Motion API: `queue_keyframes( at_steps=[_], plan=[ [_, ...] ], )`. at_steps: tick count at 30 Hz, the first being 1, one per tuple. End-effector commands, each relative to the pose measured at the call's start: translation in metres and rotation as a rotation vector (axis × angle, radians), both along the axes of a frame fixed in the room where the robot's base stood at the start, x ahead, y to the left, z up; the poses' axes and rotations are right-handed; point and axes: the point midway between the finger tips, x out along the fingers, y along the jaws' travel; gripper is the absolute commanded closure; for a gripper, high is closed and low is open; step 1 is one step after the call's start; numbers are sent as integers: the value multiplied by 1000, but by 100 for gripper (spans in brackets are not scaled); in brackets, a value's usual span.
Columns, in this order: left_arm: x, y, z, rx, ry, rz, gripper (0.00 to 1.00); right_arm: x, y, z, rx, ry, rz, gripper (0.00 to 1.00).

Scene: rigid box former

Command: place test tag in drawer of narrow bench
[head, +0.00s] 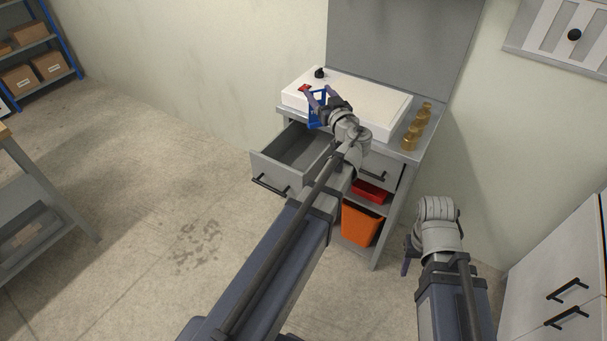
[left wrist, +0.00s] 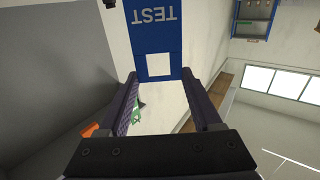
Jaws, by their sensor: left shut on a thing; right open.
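The blue test tag (head: 317,122) is in my left gripper (head: 320,97), held above the back of the open drawer, by the front edge of the bench top. In the left wrist view the tag (left wrist: 153,40) shows the word TEST and a white square, with its near end between the fingertips (left wrist: 159,76). The drawer (head: 271,172) of the narrow bench (head: 410,151) is pulled out on the left. Its visible inside is empty; my left arm hides its right part. My right gripper (head: 408,262) is open, low at the right, partly hidden by its own wrist.
A white box-like unit (head: 385,112) with a black knob stands on the bench, with several brass pieces (head: 416,130) beside it. A second drawer is shut. Red (head: 370,191) and orange (head: 360,225) bins sit below. Floor left of the bench is clear.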

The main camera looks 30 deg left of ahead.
Motion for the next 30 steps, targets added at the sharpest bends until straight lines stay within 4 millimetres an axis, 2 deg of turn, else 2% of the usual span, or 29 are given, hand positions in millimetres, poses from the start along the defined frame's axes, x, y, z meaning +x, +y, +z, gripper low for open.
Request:
queue_keyframes(
  at_steps=[1,6,12,18,30],
  plan=[
    [3,7,-28,0,0,33,100,0,0,-27,0,0,0,50],
    [1,25,-71,0,0,129,100,0,0,-71,0,0,0,50],
    [-2,37,-110,0,0,197,100,0,0,-110,0,0,0,50],
    [-4,42,-131,0,0,230,100,0,0,-131,0,0,0,50],
    [-4,44,-140,0,0,241,100,0,0,-140,0,0,0,50]
  ],
)
